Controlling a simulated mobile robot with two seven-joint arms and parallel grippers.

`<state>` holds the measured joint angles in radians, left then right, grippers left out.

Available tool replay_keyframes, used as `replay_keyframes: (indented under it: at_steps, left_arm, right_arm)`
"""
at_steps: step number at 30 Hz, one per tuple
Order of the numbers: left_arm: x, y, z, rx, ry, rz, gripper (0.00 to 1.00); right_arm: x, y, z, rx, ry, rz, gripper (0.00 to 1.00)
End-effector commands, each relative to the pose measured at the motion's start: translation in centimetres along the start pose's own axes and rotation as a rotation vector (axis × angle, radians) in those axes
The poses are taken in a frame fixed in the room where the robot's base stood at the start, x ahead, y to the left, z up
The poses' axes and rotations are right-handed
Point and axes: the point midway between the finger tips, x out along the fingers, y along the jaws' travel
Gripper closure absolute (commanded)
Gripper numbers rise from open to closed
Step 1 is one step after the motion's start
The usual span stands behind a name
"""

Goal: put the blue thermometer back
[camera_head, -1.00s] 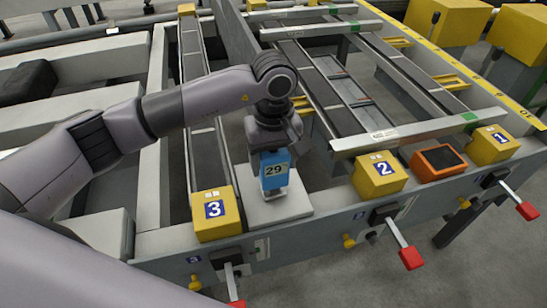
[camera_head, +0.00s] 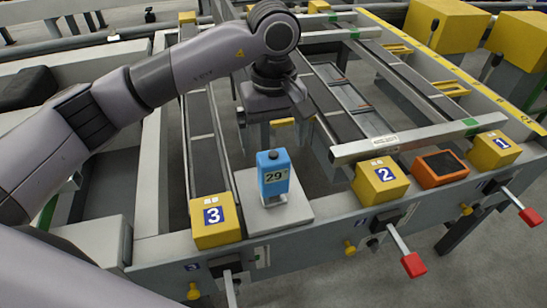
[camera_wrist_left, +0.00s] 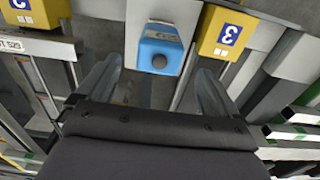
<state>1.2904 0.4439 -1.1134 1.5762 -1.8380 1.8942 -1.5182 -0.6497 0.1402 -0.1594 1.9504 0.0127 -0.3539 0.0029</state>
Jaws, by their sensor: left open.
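The blue thermometer (camera_head: 273,175) stands upright on a light grey plate (camera_head: 298,212) at the table's front, its display reading 29. It also shows in the left wrist view (camera_wrist_left: 162,50), ahead of the fingers. My left gripper (camera_head: 270,128) is behind and above the thermometer, apart from it. In the left wrist view its two fingers (camera_wrist_left: 152,82) are spread wide with nothing between them. My right gripper is not seen.
Yellow box 3 (camera_head: 213,222) stands just left of the plate, and yellow box 2 (camera_head: 380,182) to its right. An orange device (camera_head: 439,168) and yellow box 1 (camera_head: 492,150) stand further right. Red-tipped levers (camera_head: 413,264) stick out from the front.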

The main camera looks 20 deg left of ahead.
Motion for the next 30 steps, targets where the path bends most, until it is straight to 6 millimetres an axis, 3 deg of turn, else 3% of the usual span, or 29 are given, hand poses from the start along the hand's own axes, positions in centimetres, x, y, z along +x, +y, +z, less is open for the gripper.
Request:
replay_keyframes:
  at_steps: [3, 9, 30]
  left_arm:
    - [-2.2, 0.1, 0.0, 0.001, 0.002, 0.003, 0.06]
    - [-4.1, 0.1, 0.0, 0.000, 0.000, 0.000, 0.06]
    - [-4.4, 0.0, 0.0, 0.000, -0.001, 0.000, 0.06]
  right_arm:
    - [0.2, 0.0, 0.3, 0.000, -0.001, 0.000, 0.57]
    - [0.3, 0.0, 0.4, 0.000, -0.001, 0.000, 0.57]
    - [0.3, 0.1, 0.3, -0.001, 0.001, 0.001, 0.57]
